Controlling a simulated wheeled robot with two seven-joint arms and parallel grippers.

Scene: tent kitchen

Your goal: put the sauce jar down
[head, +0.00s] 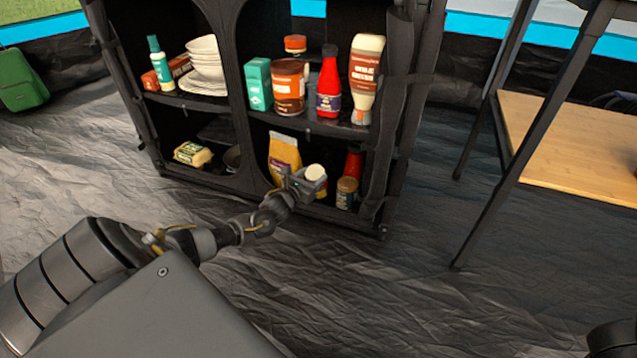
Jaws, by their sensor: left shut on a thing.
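My left gripper (306,185) reaches into the lower right compartment of the black shelf unit (318,131). It is shut on the sauce jar (316,172), of which mainly a round, pale lid shows. The gripper hides most of the jar's body. I cannot tell whether the jar touches the compartment floor. My right gripper is not in view.
In the same compartment, a yellow bag (284,152) stands left of the jar, and a brown-labelled jar (347,193) and a red bottle (354,162) stand to the right. The upper shelf holds several bottles and boxes. A wooden-topped table (570,145) stands at right.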

